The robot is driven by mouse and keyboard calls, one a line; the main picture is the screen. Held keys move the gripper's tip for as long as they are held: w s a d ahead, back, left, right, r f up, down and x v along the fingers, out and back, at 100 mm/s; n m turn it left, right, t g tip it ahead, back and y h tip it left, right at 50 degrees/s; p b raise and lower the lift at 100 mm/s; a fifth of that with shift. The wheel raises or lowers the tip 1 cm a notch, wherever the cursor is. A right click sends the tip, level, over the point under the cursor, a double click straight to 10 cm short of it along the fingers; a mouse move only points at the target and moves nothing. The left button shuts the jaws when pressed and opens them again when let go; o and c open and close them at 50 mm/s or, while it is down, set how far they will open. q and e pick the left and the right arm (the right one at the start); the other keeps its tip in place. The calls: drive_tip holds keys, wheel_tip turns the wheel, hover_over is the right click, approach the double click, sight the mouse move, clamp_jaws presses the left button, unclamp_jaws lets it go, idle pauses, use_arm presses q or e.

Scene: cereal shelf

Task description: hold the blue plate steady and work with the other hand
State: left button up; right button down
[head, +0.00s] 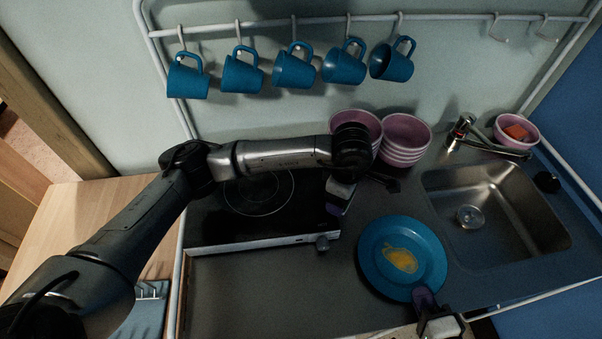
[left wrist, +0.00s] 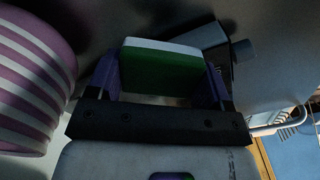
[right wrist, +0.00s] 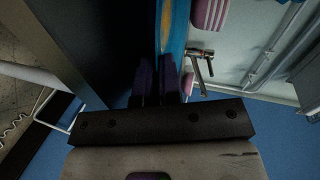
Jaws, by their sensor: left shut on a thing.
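The blue plate (head: 378,262), with a yellow smear (head: 401,260) on it, is over the counter left of the sink. My right gripper (head: 424,297) is shut on its near rim. In the right wrist view, the plate (right wrist: 178,35) shows nearly edge-on at my close-set purple fingers (right wrist: 157,80). My left gripper (head: 337,208) is above the counter, left of and apart from the plate. In the left wrist view, it is shut on a green and white sponge (left wrist: 160,68). My own gripper mostly hides the sponge in the head view.
Stacked pink bowls (head: 405,140) stand behind the plate. The sink (head: 545,225) and faucet (head: 462,128) are to the right. A black cooktop (head: 258,195) lies left, under my left arm. Several blue mugs (head: 293,70) hang from a rail. Another pink bowl (head: 530,143) is at the back right.

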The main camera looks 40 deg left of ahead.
sight(399, 263)
use_arm(q)
drive_tip(key=d+m, duration=0.5)
drive_tip(key=d, duration=0.1)
drive_tip(key=s+d+r+m, duration=0.1)
drive_tip(key=d+m, duration=0.4)
drive_tip(key=d, duration=0.1)
drive_tip(key=s+d+m, duration=0.1)
drive_tip(key=d+m, duration=0.5)
drive_tip(key=shift+d+r, duration=0.15)
drive_tip(key=shift+d, duration=0.1)
drive_tip(key=shift+f, duration=2.65)
drive_tip(key=shift+f, duration=1.05)
drive_tip(key=shift+d, duration=0.1)
